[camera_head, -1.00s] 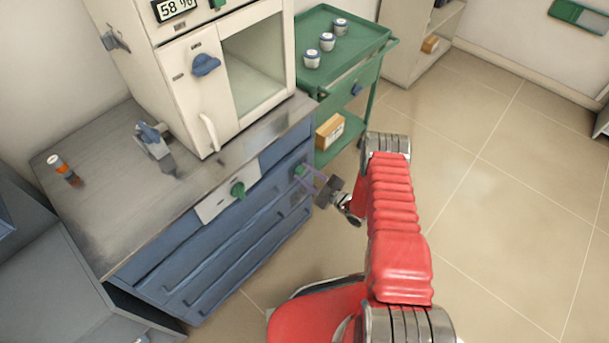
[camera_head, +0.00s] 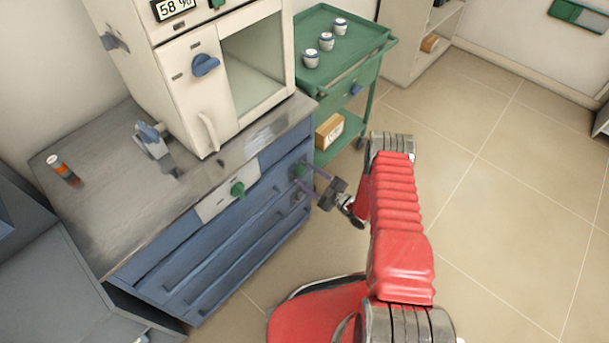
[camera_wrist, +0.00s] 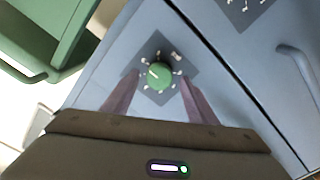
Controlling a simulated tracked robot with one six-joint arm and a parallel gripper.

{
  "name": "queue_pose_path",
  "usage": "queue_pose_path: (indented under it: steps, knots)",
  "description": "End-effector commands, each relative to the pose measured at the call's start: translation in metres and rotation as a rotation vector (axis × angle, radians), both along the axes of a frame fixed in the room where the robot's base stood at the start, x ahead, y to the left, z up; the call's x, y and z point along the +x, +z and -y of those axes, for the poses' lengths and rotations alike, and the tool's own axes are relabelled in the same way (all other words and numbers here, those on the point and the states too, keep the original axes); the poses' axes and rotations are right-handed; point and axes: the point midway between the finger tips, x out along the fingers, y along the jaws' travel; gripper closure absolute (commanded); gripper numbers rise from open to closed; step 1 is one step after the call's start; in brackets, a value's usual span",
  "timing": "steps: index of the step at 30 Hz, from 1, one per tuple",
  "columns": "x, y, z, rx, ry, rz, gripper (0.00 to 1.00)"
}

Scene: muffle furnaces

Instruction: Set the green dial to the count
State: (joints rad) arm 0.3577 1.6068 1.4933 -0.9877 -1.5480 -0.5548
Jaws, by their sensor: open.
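A round green dial (camera_wrist: 159,75) sits on a dark square plate (camera_wrist: 185,66) with white marks around it, on the blue cabinet front. In the head view this dial (camera_head: 299,170) is near the cabinet's right end. My gripper (camera_head: 314,178) is in front of it; in the wrist view its two purple fingers (camera_wrist: 160,92) are apart, one on each side of the dial's lower part. I cannot tell whether they touch it. The count itself is not clear; three white-and-blue pots (camera_head: 326,41) stand on the green cart.
Another green knob (camera_head: 237,188) is on a white panel of the blue cabinet (camera_head: 200,262). A white furnace (camera_head: 175,95) with a blue knob stands on top, its display reading "58 %". The green cart (camera_head: 345,80) is close behind, to the right. Open floor lies right.

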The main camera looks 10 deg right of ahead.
Motion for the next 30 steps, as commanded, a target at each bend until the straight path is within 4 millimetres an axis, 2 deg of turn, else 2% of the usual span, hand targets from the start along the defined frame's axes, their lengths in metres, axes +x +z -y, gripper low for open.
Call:
queue_pose_path:
  steps: [18, 24, 30]
  knots:
    - [-0.081, -0.001, 0.058, 0.002, -0.002, -0.003, 0.47]
    - [-0.096, -0.001, 0.069, 0.000, -0.001, -0.001, 0.47]
    - [-0.100, -0.001, 0.071, 0.001, 0.002, -0.001, 0.47]
